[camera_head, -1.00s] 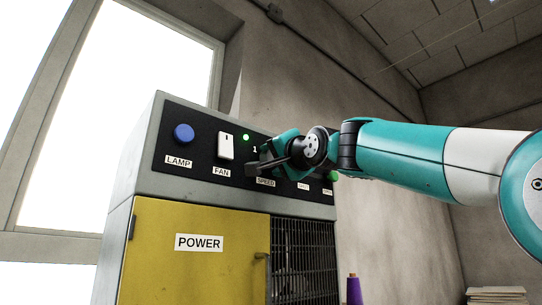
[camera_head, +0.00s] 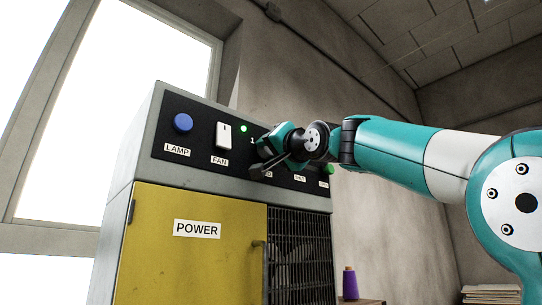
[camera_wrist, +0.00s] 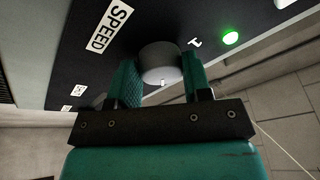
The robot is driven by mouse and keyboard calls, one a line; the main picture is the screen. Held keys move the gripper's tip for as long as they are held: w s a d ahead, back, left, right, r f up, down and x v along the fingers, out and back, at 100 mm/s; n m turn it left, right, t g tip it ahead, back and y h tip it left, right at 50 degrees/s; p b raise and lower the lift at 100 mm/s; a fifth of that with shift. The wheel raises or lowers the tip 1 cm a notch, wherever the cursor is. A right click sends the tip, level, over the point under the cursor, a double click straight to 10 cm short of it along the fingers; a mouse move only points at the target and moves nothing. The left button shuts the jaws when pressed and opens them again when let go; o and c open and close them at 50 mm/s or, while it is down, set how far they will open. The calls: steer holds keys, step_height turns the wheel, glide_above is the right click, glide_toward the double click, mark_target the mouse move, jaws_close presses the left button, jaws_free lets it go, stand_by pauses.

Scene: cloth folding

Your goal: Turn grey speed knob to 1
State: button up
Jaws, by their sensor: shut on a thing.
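The grey speed knob (camera_wrist: 161,62) shows in the wrist view as a round grey knob with a small white mark on its near side. The SPEED label (camera_wrist: 110,27) is to its left and the printed 1 (camera_wrist: 195,42) is to its right. My gripper (camera_wrist: 163,80) has one finger on each side of the knob and is shut on it. In the head view my gripper (camera_head: 268,150) is at the control panel and hides the knob and most of its label. The 1 (camera_head: 252,141) shows just left of the gripper.
A blue LAMP button (camera_head: 183,122) and white FAN switch (camera_head: 224,136) are on the panel, left of my gripper. A lit green light (camera_head: 243,128) is above. The yellow POWER door (camera_head: 190,255) is below. A purple spool (camera_head: 349,282) stands at lower right.

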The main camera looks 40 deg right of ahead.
steer(key=shift+d+r+n+g+y+p, duration=0.15)
steer(key=shift+n+g+y+p, duration=0.75)
steer(key=shift+n, duration=3.35)
steer(key=shift+d+r+n+g+y+p, duration=0.15)
steer(key=shift+n+g+y, duration=0.3)
steer(key=shift+n+y, duration=2.5)
steer(key=shift+d+r+n+g+h+p, duration=0.1)
steer(key=shift+d+n+g+h+p, duration=0.4)
steer(key=shift+n, duration=5.1)
steer(key=shift+a+f+y, duration=0.1)
steer(key=shift+a+y, duration=0.2)
steer(key=shift+y, duration=0.05)
steer(key=o, duration=0.6)
steer(key=shift+o, duration=0.2)
